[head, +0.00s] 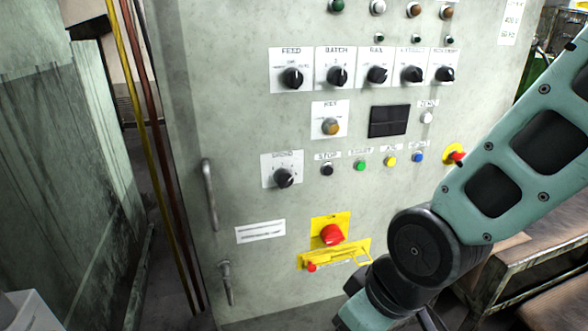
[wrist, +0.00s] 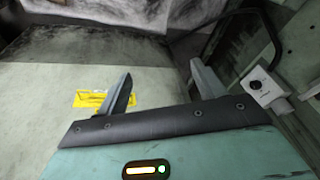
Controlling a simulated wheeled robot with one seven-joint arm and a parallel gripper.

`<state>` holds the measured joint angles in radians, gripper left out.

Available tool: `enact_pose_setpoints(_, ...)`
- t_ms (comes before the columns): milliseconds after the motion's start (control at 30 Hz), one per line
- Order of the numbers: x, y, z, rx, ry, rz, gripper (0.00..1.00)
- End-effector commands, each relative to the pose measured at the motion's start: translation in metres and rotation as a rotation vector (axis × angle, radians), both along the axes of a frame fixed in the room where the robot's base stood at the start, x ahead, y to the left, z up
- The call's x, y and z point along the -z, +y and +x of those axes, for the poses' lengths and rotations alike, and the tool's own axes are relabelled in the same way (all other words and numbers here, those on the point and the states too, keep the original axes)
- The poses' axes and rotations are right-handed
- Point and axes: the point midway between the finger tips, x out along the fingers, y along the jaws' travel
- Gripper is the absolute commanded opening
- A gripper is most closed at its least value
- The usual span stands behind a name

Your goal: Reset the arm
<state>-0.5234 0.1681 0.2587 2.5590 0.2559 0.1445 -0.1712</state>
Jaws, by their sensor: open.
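My teal arm (head: 530,150) comes in from the right in the head view and bends down at a dark round joint (head: 420,248) in front of the control cabinet's lower right. Its end runs to the bottom edge of that view, and I cannot make out the fingers there. In the wrist view my gripper (wrist: 161,70) is open. Its two grey fingers stand well apart with nothing between them.
The pale green control cabinet (head: 240,130) carries several knobs and buttons, and a red switch (head: 332,234) on a yellow plate. A metal handle (head: 209,195) sticks out at its left. A wooden-topped bench (head: 545,255) stands at the right. A narrow gap lies left of the cabinet.

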Motion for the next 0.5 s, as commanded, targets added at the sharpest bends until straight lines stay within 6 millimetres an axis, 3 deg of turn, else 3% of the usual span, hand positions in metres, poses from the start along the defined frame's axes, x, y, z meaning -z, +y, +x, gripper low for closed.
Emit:
enact_pose_setpoints(100, -0.025, -0.017, -0.019, 0.0, 0.057, -0.049, 0.69)
enact_pose_setpoints(367, -0.064, -0.059, -0.056, 0.026, 0.141, -0.204, 0.69)
enact_pose_setpoints(400, -0.078, -0.058, -0.056, 0.024, 0.147, -0.204, 0.69)
enact_pose_setpoints(500, -0.097, -0.058, -0.055, 0.023, 0.147, -0.202, 0.69)
